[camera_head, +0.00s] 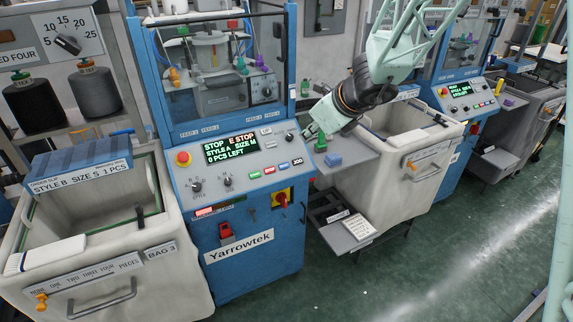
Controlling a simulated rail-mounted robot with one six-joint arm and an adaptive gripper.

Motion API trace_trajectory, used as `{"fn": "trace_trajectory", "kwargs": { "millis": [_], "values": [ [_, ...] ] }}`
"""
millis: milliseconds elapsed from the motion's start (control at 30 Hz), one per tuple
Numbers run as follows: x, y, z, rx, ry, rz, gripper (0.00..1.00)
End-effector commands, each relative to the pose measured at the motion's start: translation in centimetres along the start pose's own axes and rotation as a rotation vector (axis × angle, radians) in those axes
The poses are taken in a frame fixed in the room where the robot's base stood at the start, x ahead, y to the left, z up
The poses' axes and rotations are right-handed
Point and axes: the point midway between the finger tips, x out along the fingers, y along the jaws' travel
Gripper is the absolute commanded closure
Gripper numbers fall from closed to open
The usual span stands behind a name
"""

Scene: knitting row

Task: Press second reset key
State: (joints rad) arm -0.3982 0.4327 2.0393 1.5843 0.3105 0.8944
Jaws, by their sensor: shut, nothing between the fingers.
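The blue knitting machine nearest me has a grey slanted control panel (240,178) with a lit display (230,147) reading "STOP E STOP, STYLE A SIZE M, 0 PCS LEFT". My gripper (309,133) is shut and empty at the panel's right edge, beside the display and keys. I cannot tell whether it touches the panel. My arm comes in from the upper right.
A red mushroom button (183,158) sits at the panel's left. A second blue machine (466,92) with its own panel stands farther right. Large pale bins (160,262) flank the near machine. A small shelf (347,232) juts out right. The green floor is open.

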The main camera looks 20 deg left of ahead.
Motion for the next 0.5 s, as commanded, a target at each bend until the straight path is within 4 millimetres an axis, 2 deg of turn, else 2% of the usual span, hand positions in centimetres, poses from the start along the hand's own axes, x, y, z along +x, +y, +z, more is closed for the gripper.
{"fn": "trace_trajectory", "kwargs": {
  "millis": [300,500],
  "values": [
    [5.5,0.2,-1.0,0.179,0.033,-0.013,1.00],
    [8.3,0.4,-1.7,0.275,0.053,-0.024,1.00]
  ]
}}
